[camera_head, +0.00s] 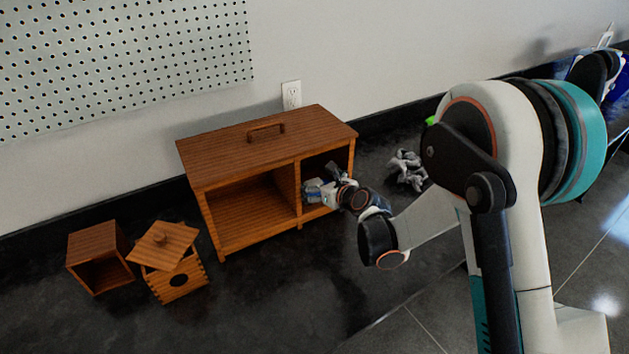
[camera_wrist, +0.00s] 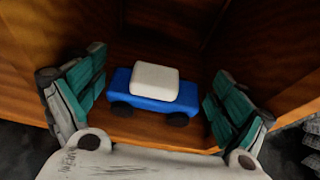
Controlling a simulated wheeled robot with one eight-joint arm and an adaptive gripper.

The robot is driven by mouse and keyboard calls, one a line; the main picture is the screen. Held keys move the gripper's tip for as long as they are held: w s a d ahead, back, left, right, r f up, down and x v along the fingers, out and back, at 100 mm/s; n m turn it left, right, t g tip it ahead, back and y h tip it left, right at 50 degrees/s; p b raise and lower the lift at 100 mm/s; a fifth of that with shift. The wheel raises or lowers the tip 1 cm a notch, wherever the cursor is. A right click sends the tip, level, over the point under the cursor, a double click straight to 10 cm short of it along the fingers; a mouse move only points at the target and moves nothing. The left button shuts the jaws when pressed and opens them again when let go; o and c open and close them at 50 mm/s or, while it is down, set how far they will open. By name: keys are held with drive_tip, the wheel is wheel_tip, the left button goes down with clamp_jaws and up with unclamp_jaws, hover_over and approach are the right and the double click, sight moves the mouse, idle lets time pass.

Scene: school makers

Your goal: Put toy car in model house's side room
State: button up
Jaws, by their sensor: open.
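The model house (camera_head: 230,150) is a wooden cabinet with a handle on top and two open-fronted compartments, a wide one on the left and a narrower side room (camera_head: 343,160) on the right. My gripper (camera_head: 322,190) reaches into the front of the side room. In the wrist view, the blue toy car (camera_wrist: 150,88) with a white roof rests upright on a wooden floor between wooden walls. My open gripper (camera_wrist: 158,85) has one teal-padded finger on each side of the car, with gaps showing. In the head view, my gripper hides the car.
A small open wooden box (camera_head: 98,240) and a wooden box with a round hole and tilted lid (camera_head: 165,245) stand left of the house. A grey crumpled-looking object (camera_head: 407,170) lies to its right. The wall is close behind; dark surface in front is clear.

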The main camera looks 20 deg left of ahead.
drive_tip(key=p+v, duration=0.2)
drive_tip(key=v, duration=0.8)
